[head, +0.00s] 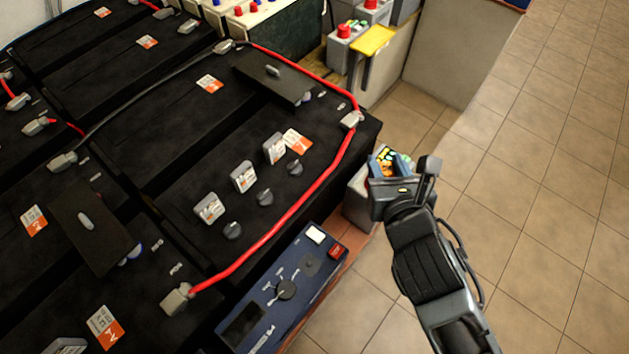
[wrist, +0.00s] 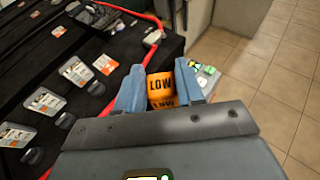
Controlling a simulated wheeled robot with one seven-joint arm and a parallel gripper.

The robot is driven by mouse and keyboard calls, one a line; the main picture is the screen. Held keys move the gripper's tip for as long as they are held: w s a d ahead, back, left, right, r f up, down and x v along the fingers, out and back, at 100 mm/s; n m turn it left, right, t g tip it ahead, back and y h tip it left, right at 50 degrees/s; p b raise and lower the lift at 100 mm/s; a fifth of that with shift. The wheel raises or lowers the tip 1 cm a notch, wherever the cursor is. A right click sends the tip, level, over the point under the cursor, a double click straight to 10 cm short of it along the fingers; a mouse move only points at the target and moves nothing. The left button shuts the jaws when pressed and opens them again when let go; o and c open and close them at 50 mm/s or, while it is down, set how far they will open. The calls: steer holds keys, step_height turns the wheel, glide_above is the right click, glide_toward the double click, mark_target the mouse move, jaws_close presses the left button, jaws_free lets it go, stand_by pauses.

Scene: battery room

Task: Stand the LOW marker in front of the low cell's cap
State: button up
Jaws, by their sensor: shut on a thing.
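My gripper (head: 390,165) is shut on the LOW marker (wrist: 161,82), an orange piece with black "LOW" lettering, held upright between the blue fingers in the wrist view. It is hard to make out in the head view. The gripper is right of the black battery (head: 190,150), above a grey box. I cannot tell which cap is the low cell's.
A red cable (head: 300,218) crosses the battery's right edge between the caps and my gripper. A blue instrument (head: 283,290) with a knob stands in front. The grey box (head: 360,207) holds small coloured items. Open tiled floor (head: 540,190) lies to the right.

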steer(key=w+a+f+b, duration=0.1)
steer(key=a, duration=0.3)
steer(key=w+a+f+b, duration=0.1)
steer(key=a+f, duration=0.1)
steer(key=a, duration=0.3)
steer(key=w+a+f, duration=0.2)
steer(key=a, duration=0.2)
steer(key=shift+a+b, duration=0.15)
steer(key=shift+b, duration=0.25)
steer(key=shift+f+b, duration=0.45)
steer(key=shift+f, duration=1.6)
steer(key=shift+f, duration=0.15)
steer(key=o, duration=0.7)
steer(key=shift+o, duration=0.2)
steer(key=shift+s+r, duration=0.25)
steer(key=v, duration=1.1)
steer(key=shift+s+d+r+p, duration=0.15)
steer(key=shift+d+p, duration=0.05)
steer(key=shift+p, duration=0.15)
